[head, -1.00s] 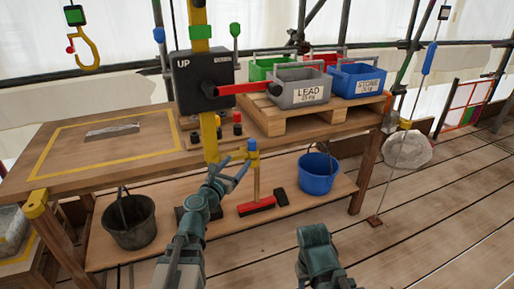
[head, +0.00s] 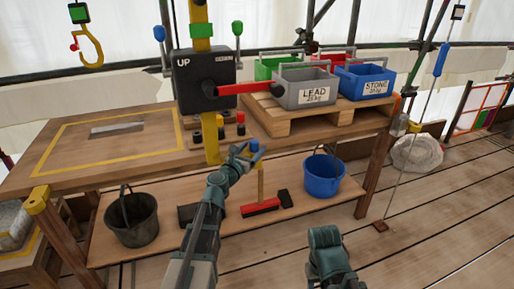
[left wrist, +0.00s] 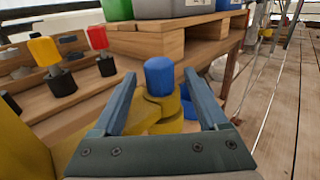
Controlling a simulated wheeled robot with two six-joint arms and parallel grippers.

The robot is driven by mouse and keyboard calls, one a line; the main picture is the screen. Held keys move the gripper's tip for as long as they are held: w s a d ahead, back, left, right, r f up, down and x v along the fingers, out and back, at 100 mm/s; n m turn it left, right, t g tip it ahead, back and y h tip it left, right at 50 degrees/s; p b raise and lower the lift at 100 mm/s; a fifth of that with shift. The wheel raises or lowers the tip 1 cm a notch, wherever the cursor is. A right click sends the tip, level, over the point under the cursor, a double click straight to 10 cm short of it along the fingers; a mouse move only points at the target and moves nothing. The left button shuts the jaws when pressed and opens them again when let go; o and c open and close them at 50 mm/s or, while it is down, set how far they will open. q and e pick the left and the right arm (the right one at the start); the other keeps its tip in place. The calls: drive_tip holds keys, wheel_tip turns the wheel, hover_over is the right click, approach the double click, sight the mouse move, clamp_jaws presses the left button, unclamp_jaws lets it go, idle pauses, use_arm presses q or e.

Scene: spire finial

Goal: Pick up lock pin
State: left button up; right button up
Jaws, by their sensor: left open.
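The lock pin shows as a blue-capped pin (head: 254,145) seated in a yellow bracket at the lower end of the yellow post (head: 211,135). In the left wrist view, the blue cap (left wrist: 160,77) stands upright between my fingers, on the yellow bracket (left wrist: 165,108). My left gripper (head: 247,152) is open at the pin, one finger on either side; its fingers (left wrist: 160,82) show a gap to the cap on both sides. The pin's lower part is hidden in the bracket. Of my right arm only a link shows; its gripper is out of view.
A black box marked UP (head: 203,78) with a red lever (head: 250,88) sits above the pin. A pallet (head: 290,118) with bins is behind. A blue bucket (head: 322,176) stands on the lower shelf.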

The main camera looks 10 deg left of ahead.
use_arm(q)
drive_tip(key=shift+w+d, duration=0.2)
drive_tip(key=shift+w, duration=0.7)
drive_tip(key=shift+s, duration=0.1)
clamp_jaws()
drive_tip(key=shift+r, duration=0.15)
wheel_tip(320, 180, up, 10)
drive_tip(key=p, duration=1)
